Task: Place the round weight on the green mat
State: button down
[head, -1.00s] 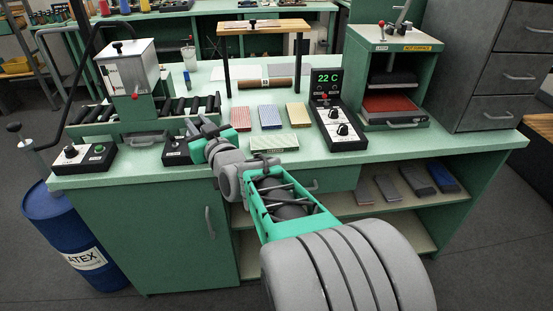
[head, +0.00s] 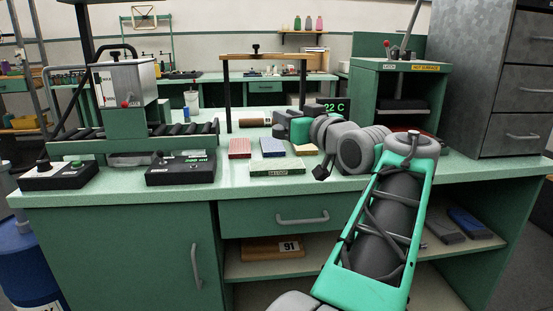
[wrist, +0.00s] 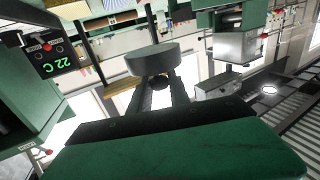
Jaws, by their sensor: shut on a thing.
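The round weight (wrist: 152,57) is a dark grey disc at the tips of my gripper (wrist: 160,82) in the wrist view. The fingers are shut on it. In the head view my gripper (head: 283,122) hangs above the bench behind the coloured pads, pointing left; the weight is hard to make out there. A pale green pad with a label on its front edge, which looks like the green mat (head: 277,167), lies at the bench's front edge. It is in front of the blue pad, below and nearer than my gripper.
A red pad (head: 240,148), a blue pad (head: 272,147) and a partly hidden yellow pad (head: 305,149) lie close by. A black scale (head: 181,168) stands left. A dark-legged stand (head: 228,95) rises behind. The temperature display (head: 334,107) and green press (head: 365,95) are right.

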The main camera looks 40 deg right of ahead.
jog(key=w+f, duration=0.2)
jog(key=w+d+f+b, duration=0.1)
jog(key=w+f, duration=0.1)
jog(key=w+d+f+b, duration=0.1)
jog(key=w+f, duration=0.1)
jog(key=shift+w+d, duration=0.1)
jog(key=shift+w+d+f+b, duration=0.15)
jog(key=shift+f+b, duration=0.25)
jog(key=shift+f, duration=0.55)
jog(key=shift+w+f+b, duration=0.1)
jog(key=shift+f+b, duration=0.25)
jog(key=shift+f, duration=0.55)
jog(key=shift+f, duration=0.2)
jog(key=c, duration=1.2)
grip_release()
